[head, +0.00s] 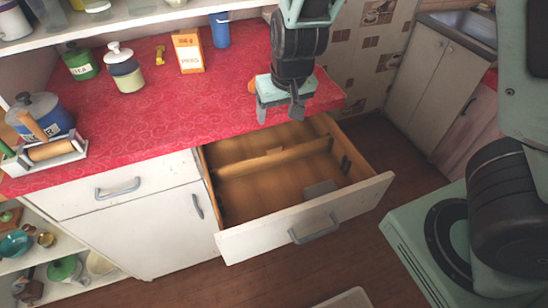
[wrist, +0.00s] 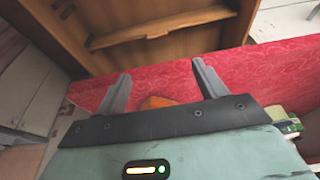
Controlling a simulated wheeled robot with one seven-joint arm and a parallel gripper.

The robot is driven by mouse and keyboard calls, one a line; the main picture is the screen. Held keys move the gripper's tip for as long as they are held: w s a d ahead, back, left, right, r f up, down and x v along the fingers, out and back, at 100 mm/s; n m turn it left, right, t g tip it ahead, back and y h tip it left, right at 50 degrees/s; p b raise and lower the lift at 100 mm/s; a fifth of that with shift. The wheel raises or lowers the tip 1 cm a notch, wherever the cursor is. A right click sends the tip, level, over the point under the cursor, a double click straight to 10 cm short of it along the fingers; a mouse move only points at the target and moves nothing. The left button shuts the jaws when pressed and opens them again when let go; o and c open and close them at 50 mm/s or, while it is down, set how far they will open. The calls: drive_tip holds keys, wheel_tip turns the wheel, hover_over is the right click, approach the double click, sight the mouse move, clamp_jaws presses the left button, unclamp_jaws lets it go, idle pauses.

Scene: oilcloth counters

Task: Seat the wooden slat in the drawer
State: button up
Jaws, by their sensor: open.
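The pulled-out wooden drawer (head: 305,215) stands open below the red counter, with its white front facing the room. The wooden slat (head: 240,161) lies across the drawer like a divider, with a small raised piece near its middle; it also shows in the wrist view (wrist: 165,30). Its ends are close to the side walls; I cannot tell whether they are fully down in slots. My gripper (head: 280,113) is open and empty, above the counter's front edge and behind the slat. Its two fingers point toward the drawer in the wrist view (wrist: 160,72).
A small grey piece (head: 321,189) lies in the front of the drawer. An orange item (head: 252,86) sits on the counter beside my gripper. Floor in front of the drawer is mostly clear.

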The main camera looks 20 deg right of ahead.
drive_tip(key=b, duration=0.3)
hover_over(274, 148)
drive_tip(key=s, duration=0.1)
wheel_tip(274, 148, down, 12)
drive_tip(key=x, duration=0.3)
drive_tip(key=shift+s+d+f+b, duration=0.1)
drive_tip(key=shift+s+f+b, duration=0.2)
drive_tip(key=shift+b, duration=0.05)
drive_tip(key=shift+w+f, duration=0.25)
drive_tip(key=shift+f, duration=0.35)
drive_tip(key=c, duration=1.4)
drive_tip(key=shift+r, duration=0.15)
